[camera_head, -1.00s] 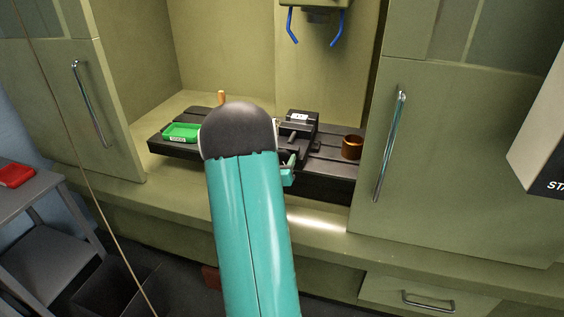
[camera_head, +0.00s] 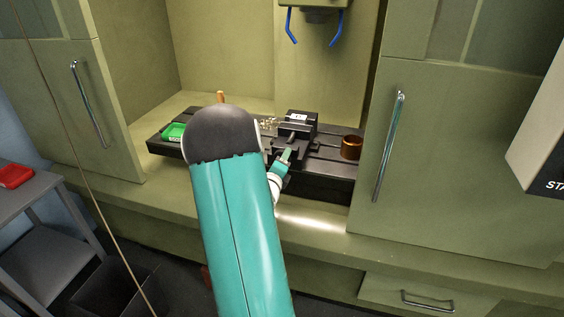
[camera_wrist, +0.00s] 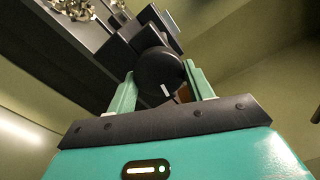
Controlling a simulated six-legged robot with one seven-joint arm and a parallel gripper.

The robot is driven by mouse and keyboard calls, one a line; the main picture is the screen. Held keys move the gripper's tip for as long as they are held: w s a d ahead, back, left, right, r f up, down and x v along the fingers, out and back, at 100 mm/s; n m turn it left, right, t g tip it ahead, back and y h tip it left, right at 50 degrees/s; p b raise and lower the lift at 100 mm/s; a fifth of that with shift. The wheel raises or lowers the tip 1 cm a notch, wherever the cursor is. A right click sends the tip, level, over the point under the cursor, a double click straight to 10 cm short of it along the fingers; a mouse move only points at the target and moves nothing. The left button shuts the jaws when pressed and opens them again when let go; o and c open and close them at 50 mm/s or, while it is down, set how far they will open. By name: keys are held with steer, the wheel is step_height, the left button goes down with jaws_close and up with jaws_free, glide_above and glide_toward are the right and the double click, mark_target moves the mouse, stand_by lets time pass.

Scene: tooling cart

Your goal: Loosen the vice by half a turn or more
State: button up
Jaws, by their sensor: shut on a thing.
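The dark vice (camera_head: 300,119) sits on the slotted black machine table. In the wrist view, its round black knob (camera_wrist: 157,72) with a white mark faces me. My gripper (camera_wrist: 160,75) has its two teal fingers on either side of this knob and is shut on it. In the head view my gripper (camera_head: 286,157) is at the front of the vice, and the knob is hidden there. The white mark on the knob lies low and slightly tilted in the wrist view.
A green tray (camera_head: 173,132) lies on the table's left, partly behind my arm. Brassy shavings (camera_head: 268,125) lie left of the vice. A copper-coloured cup (camera_head: 351,147) stands to its right. Cabinet doors with metal handles flank the opening; a spindle head hangs above.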

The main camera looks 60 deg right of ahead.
steer(key=m, duration=1.4)
steer(key=shift+w, duration=0.2)
stand_by(3.9)
